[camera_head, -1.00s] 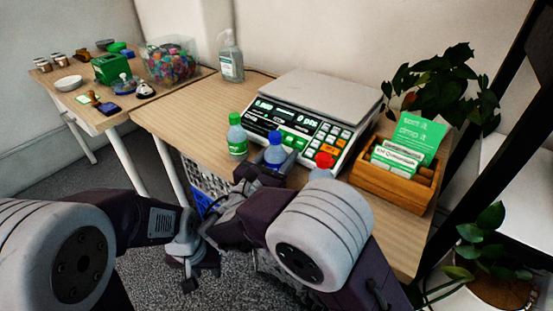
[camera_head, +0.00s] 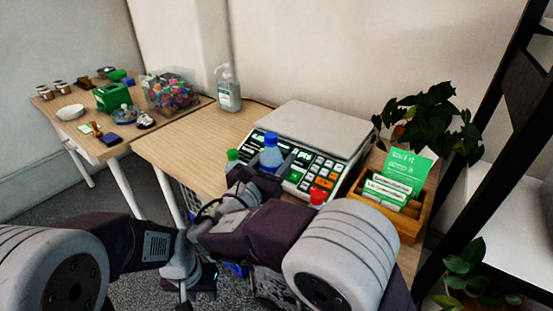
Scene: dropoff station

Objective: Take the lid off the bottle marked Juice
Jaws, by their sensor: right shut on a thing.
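A bottle with a blue lid (camera_head: 271,152) is in front of the scale, upright. My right gripper (camera_head: 262,178) is shut on this bottle around its lower part and appears to hold it above the table. A green-capped bottle (camera_head: 233,155) stands at the left, mostly hidden behind my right arm. A red-capped bottle (camera_head: 318,195) stands at the right, with little more than its cap showing. No label can be read, so I cannot tell which bottle is marked Juice. My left gripper (camera_head: 192,288) hangs low, short of the table, and its fingers are unclear.
A scale (camera_head: 318,130) stands behind the bottles. A wooden box (camera_head: 408,222) with green cards is at the right, beside a plant (camera_head: 430,120). A sanitizer bottle (camera_head: 228,92) stands at the back. The left part of the near table (camera_head: 180,150) is clear.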

